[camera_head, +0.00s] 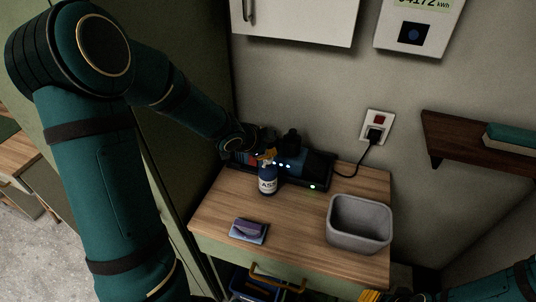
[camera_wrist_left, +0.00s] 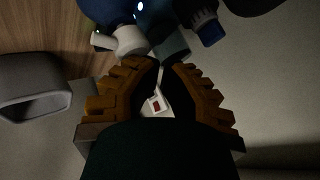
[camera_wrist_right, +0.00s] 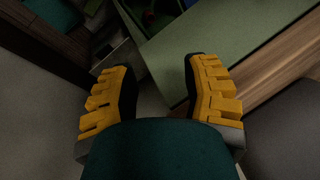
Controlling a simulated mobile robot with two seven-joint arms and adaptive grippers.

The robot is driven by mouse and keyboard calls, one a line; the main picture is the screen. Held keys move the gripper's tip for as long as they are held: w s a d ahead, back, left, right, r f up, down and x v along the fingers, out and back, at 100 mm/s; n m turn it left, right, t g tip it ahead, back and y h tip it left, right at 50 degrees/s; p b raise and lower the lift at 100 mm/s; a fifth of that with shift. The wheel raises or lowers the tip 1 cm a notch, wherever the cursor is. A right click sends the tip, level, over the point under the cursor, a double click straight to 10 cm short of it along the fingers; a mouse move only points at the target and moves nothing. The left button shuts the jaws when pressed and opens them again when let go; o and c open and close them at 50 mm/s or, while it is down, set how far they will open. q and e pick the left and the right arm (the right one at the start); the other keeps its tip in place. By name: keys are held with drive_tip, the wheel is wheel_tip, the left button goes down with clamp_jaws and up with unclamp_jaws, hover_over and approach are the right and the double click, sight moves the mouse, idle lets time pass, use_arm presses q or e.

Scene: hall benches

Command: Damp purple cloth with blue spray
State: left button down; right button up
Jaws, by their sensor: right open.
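I cannot tell whether the bottle's base touches the bench. The folded purple cloth (camera_head: 249,228) lies flat near the bench's front edge, left of the grey bin. My right gripper (camera_wrist_right: 158,75) is open and empty, low beside the bench; it shows at the bottom right in the head view.
The grey bin (camera_head: 345,238) stands on the right of the bench top (camera_head: 300,215). The dark rack (camera_head: 318,170) with lit lamps is along the wall, its cable running to a socket (camera_head: 377,127). A wall shelf (camera_head: 460,140) is at right.

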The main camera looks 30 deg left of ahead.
use_arm(q)
drive_tip(key=shift+f, duration=0.1)
drive_tip(key=shift+f+b, duration=0.45)
drive_tip(key=shift+s+r, duration=0.1)
idle(0.3)
drive_tip(key=shift+r+p, duration=0.3)
drive_tip(key=shift+p, duration=0.2)
drive_tip(key=shift+r, duration=0.15)
drive_tip(key=shift+r+p, duration=0.25)
drive_tip(key=shift+p, duration=0.1)
wheel_tip(320, 180, up, 6)
drive_tip(key=p, duration=0.5)
drive_tip(key=shift+f, duration=0.25)
drive_tip(key=shift+f, duration=0.1)
